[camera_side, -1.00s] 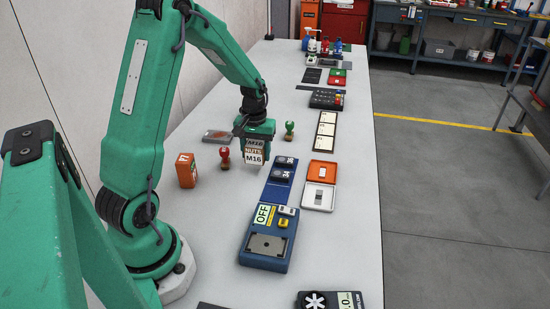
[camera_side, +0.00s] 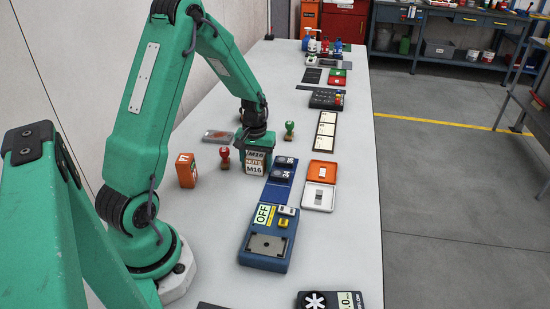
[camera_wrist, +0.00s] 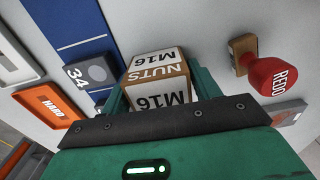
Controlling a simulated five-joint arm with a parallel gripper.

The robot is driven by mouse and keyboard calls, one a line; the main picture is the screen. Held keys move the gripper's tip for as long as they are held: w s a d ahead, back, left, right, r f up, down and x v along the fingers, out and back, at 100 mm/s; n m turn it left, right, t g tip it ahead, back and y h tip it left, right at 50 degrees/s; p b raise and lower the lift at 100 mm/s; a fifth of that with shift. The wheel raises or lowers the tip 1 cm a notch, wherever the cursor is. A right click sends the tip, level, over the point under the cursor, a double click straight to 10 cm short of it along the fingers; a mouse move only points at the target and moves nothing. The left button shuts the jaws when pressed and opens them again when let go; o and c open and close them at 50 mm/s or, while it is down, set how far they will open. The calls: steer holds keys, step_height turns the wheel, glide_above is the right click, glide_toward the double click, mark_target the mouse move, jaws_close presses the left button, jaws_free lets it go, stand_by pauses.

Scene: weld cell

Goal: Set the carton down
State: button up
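The carton (camera_side: 254,165) is a small white and brown box printed "NUTS M16". My gripper (camera_side: 255,148) points down around its top. In the wrist view the carton (camera_wrist: 157,78) sits between the two teal fingers, which press close on its sides, so the gripper is shut on it. The carton is upright, at or just above the grey tabletop, left of a blue strip (camera_side: 273,192). I cannot tell whether its underside touches the table; its lower part is hidden in the wrist view.
A red stamp (camera_side: 225,160) and an orange box (camera_side: 186,171) stand to the left. A green stamp (camera_side: 289,132) is behind right. Dark round-topped blocks (camera_side: 284,162) sit on the blue strip. Tabletop in front left is clear.

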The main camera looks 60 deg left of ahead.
mark_target(256, 155)
steer(key=shift+r, duration=0.15)
step_height(256, 155, up, 12)
steer(key=shift+f, duration=0.1)
stand_by(0.7)
stand_by(0.5)
